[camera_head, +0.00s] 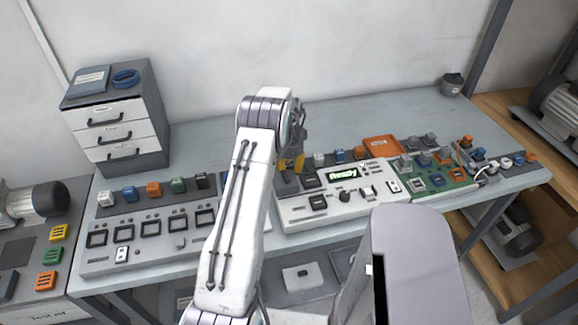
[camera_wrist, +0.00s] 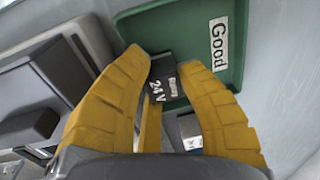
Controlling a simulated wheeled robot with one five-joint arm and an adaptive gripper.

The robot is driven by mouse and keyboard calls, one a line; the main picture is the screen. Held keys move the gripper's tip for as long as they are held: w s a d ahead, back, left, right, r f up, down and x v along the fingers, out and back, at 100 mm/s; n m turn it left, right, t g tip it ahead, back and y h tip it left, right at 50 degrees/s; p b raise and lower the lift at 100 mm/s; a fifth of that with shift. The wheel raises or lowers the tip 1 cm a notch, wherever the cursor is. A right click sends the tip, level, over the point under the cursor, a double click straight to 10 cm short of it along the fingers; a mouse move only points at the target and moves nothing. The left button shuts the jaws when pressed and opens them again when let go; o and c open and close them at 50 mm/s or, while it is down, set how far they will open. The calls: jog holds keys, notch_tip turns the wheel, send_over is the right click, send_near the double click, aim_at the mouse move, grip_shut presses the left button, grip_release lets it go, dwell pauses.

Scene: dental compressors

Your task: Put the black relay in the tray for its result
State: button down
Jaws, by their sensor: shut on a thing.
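My gripper (camera_wrist: 165,68), with yellow padded fingers, is shut on the black relay (camera_wrist: 160,84), whose label reads "24 V". The wrist view shows them over the green tray (camera_wrist: 236,78) labelled "Good". I cannot tell whether the relay touches the tray floor. In the head view my gripper (camera_head: 291,163) is behind my arm near the bench's back, and the relay and green tray are hidden. An orange tray (camera_head: 380,141) stands farther right. The white tester (camera_head: 330,205) shows "Ready" on its display.
A panel (camera_head: 150,240) with several sockets lies left, with coloured relays (camera_head: 154,189) behind it. A drawer cabinet (camera_head: 118,125) stands back left. A green board (camera_head: 437,180) with several relays lies right. A dark cup (camera_head: 452,84) stands back right. The rear bench is mostly clear.

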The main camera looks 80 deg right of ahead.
jog(key=shift+f, duration=0.1)
jog(key=c, duration=1.2)
grip_release()
